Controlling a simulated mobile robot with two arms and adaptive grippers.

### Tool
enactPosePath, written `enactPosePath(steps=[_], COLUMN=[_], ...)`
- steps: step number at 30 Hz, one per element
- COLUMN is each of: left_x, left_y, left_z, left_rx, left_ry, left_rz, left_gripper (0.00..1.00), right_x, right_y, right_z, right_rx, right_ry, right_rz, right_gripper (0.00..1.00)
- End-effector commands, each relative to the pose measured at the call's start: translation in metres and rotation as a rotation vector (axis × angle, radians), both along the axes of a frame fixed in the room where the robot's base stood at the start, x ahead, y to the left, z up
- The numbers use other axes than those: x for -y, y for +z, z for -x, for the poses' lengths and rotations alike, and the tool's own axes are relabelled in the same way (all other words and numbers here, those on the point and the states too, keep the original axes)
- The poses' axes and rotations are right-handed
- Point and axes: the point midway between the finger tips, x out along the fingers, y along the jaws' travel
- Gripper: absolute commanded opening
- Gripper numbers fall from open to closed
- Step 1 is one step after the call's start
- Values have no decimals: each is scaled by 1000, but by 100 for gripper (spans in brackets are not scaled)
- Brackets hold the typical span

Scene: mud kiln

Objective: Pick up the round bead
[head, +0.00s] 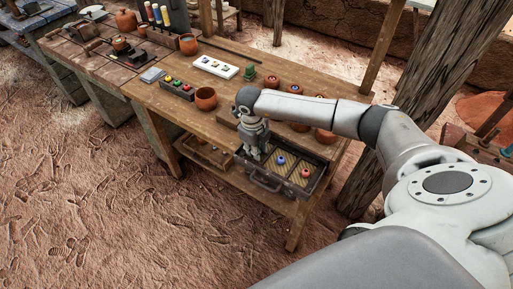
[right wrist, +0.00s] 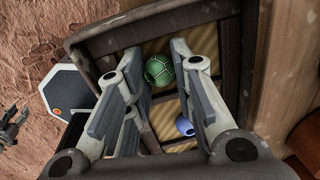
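A round green bead (right wrist: 160,72) with pale lines lies in the open drawer in the right wrist view; one finger partly covers it. My right gripper (right wrist: 160,80) is above the drawer, its fingers apart on either side of the view, with nothing held between them. In the head view, my right gripper (head: 252,152) points down over the left part of the drawer (head: 266,183) and hides the green bead. A small grey gripper-like shape, perhaps my left gripper (right wrist: 12,127), shows at the wrist view's left edge; its state is unclear.
A blue bead (head: 281,160) and a red bead (head: 305,172) sit in other drawer compartments. The wooden workbench (head: 235,90) bears an orange bowl (head: 206,98), a white tray (head: 215,67) and several pots. A thick post (head: 440,75) stands to the right.

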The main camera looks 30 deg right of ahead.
Motion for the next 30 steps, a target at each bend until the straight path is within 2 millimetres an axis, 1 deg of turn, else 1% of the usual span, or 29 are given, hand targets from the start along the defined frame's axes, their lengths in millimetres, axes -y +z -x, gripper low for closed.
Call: enactPosePath(steps=[9, 14, 17, 19, 20, 23, 29, 30], left_x=[0, 0, 0, 0, 0, 0, 0, 0], left_y=[0, -2, -4, -7, -8, -13, -26, -29], left_z=[0, 0, 0, 0, 0, 0, 0, 0], left_rx=[0, 0, 0, 0, 0, 0, 0, 0], left_ry=[1, 1, 1, 1, 1, 1, 0, 0], left_rz=[0, 0, 0, 0, 0, 0, 0, 0], left_gripper=[40, 40, 40, 40, 40, 40, 40, 40], right_x=[0, 1, 1, 1, -2, -11, -37, -45], right_y=[0, 8, 19, 31, 34, 49, 92, 94], right_z=[0, -1, -1, -1, 2, 12, 39, 47], right_rx=[-1, 0, 3, 4, 1, 3, 5, 1], right_ry=[0, -1, 0, 1, 2, 4, 6, 7], right_rz=[0, 1, 2, 2, 1, 2, 2, 1], right_gripper=[9, 9, 9, 9, 9, 9, 9, 9])
